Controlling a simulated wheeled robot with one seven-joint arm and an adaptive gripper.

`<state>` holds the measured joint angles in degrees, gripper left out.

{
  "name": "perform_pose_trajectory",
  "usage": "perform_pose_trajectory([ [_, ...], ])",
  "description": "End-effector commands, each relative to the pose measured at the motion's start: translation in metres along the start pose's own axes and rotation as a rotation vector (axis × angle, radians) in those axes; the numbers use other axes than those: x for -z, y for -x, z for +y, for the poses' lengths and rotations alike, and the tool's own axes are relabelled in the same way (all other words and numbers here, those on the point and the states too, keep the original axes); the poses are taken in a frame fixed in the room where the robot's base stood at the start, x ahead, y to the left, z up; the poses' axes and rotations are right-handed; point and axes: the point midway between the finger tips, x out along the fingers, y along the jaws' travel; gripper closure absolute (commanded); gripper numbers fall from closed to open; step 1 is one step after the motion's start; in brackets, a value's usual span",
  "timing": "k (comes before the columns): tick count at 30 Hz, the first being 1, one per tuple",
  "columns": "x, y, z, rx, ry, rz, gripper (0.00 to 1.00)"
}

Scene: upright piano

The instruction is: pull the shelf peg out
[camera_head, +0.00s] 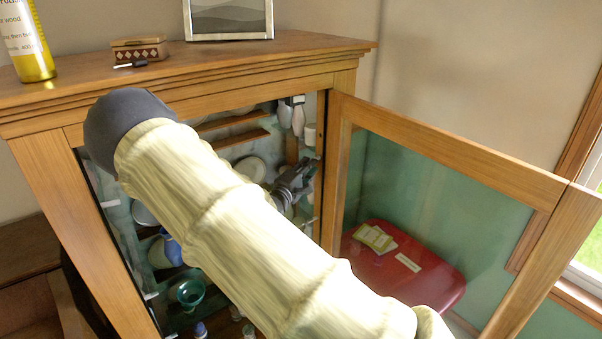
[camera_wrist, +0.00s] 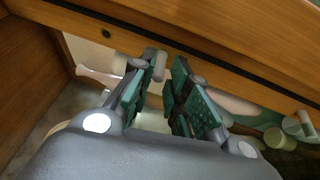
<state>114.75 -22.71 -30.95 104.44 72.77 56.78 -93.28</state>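My gripper (camera_head: 293,178) is inside the open cabinet (camera_head: 65,130), close to its right front post. In the wrist view my gripper (camera_wrist: 167,62) has its two green-padded fingers apart, pointing at the wooden post (camera_wrist: 190,62). A short pale, rounded piece (camera_wrist: 160,66) shows between the fingertips, nearer the left one, against the wood. It looks like the shelf peg, but I cannot tell for sure. A gap shows between it and the right finger. Contact with the left finger is unclear. The peg cannot be made out in the head view.
The glazed door (camera_head: 450,165) stands open to the right. A dark hole (camera_wrist: 106,33) shows in the post. Shelves inside hold dishes and a green glass (camera_head: 190,293). A bottle (camera_head: 27,45), a small box (camera_head: 138,48) and a picture frame (camera_head: 228,37) stand on top.

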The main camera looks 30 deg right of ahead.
Motion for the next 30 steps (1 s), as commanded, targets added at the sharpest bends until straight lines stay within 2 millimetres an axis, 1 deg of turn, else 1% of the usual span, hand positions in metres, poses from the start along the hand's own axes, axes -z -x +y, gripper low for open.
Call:
perform_pose_trajectory([
  [3,-0.001,-0.015,0.001,0.000,0.001,-0.001,0.83],
  [7,0.000,-0.024,0.000,0.001,0.001,0.000,0.83],
  [12,0.000,-0.029,-0.001,0.001,0.001,0.001,0.83],
  [19,0.000,-0.029,-0.001,0.001,0.001,0.001,0.83],
  [20,0.000,-0.029,-0.001,0.001,0.001,0.000,0.86],
  [22,0.000,-0.029,-0.001,0.001,0.001,0.001,0.99],
  [25,0.000,-0.029,-0.001,0.001,0.001,0.001,1.00],
  [26,0.000,-0.029,-0.001,0.001,0.001,0.001,0.91],
  [27,0.000,-0.029,-0.001,0.001,0.001,0.001,0.98],
  [28,0.000,-0.029,-0.001,0.001,0.001,0.001,1.00],
  [30,0.000,-0.029,-0.001,0.001,0.001,0.001,1.00],
])
